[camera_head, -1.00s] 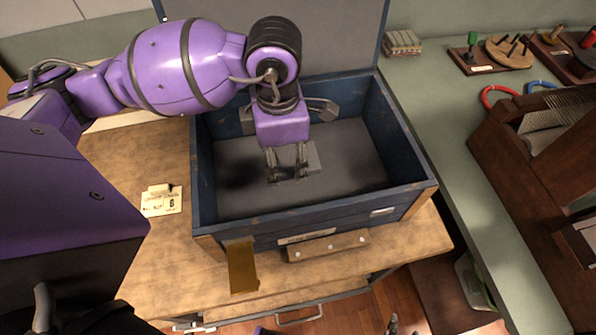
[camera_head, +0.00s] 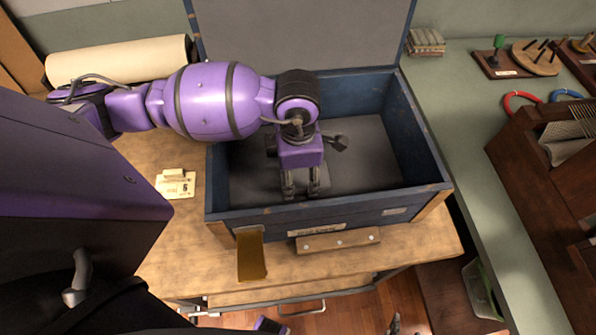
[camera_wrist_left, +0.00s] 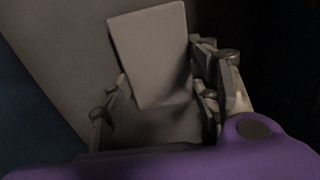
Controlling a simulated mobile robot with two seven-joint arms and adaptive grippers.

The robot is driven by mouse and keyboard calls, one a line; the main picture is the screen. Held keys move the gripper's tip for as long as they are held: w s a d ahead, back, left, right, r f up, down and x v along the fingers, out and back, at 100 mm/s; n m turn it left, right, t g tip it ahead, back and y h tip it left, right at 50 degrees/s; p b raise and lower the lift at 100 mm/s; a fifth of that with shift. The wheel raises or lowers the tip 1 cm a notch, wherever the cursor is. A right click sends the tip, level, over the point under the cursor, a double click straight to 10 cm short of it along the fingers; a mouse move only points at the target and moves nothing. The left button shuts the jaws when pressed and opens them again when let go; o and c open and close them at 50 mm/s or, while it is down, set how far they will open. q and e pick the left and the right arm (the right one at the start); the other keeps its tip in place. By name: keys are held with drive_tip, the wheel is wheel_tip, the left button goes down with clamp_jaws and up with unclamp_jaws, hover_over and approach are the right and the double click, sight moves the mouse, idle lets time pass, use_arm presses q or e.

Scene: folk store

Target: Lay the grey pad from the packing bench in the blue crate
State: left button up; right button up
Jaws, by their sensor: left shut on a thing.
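The open blue crate (camera_head: 433,165) stands on the wooden packing bench (camera_head: 180,240) in the head view, its lid raised at the back. My left gripper (camera_head: 303,193) reaches down into it, close to the near wall. It is shut on the grey pad (camera_head: 322,178), which shows as a small pale block beside the fingers. In the left wrist view the pad (camera_wrist_left: 150,50) sticks out tilted between the fingers (camera_wrist_left: 160,85). Whether it touches the crate floor (camera_head: 375,150) I cannot tell. Only what may be my right gripper's tip shows at the head view's lower edge.
A small card (camera_head: 175,184) lies left of the crate. A yellow-brown strip (camera_head: 251,255) and a wooden bar (camera_head: 338,240) are at its front. A green counter (camera_head: 460,130) with pegged boards and a dark wooden rack (camera_head: 540,200) stands at the right.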

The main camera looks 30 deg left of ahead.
sight(298, 176)
use_arm(q)
drive_tip(key=shift+f, duration=0.25)
drive_tip(key=o, duration=0.8)
drive_tip(key=shift+r, duration=0.1)
wheel_tip(298, 176, up, 12)
drive_tip(key=shift+r, duration=0.15)
